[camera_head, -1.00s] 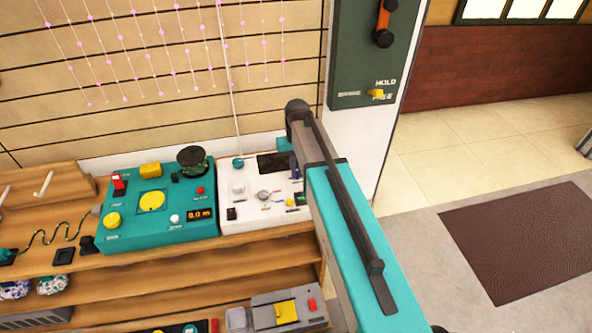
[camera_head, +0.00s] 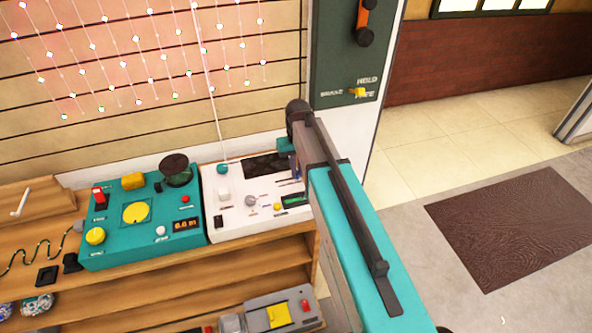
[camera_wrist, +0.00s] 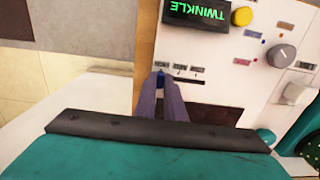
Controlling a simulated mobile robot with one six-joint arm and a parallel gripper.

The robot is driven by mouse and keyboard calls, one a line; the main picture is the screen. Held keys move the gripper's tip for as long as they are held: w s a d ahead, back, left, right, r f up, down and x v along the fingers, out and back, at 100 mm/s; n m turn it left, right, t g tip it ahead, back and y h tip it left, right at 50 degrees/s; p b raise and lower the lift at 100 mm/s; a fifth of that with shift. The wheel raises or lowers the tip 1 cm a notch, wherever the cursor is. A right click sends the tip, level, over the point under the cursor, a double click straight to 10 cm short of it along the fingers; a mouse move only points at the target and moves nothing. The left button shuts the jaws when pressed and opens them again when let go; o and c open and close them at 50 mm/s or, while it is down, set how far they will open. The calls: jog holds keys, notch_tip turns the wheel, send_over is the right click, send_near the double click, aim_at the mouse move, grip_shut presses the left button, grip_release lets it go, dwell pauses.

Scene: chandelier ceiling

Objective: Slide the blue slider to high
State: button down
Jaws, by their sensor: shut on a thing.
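The blue slider (camera_wrist: 161,71) sits on the white control panel (camera_wrist: 215,62), near the panel's edge in the wrist view. My gripper (camera_wrist: 161,78) is shut on it, with the two grey fingers close together and the slider between their tips. Small dark labels lie beside the fingers and are too small to read. In the head view, my gripper (camera_head: 295,167) reaches down at the right side of the white panel (camera_head: 232,215). The slider itself is hidden there by the gripper and arm.
A small screen (camera_wrist: 196,13) on the panel reads "TWINKLE" in green. A yellow knob (camera_wrist: 242,16) and a grey knob (camera_wrist: 281,55) are nearby. A teal control box (camera_head: 120,245) stands left of the white panel. A dark green wall panel (camera_head: 340,50) rises behind my arm.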

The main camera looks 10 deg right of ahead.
jog(key=c, duration=1.9)
grip_release()
jog(key=shift+w+d+r, duration=0.1)
jog(key=shift+w+d, duration=0.05)
jog(key=shift+d, duration=0.3)
jog(key=shift+o, duration=0.3)
jog(key=shift+a, duration=0.1)
jog(key=shift+a, duration=0.1)
notch_tip(320, 180, up, 14)
jog(key=b, duration=0.1)
jog(key=shift+s+f, duration=0.2)
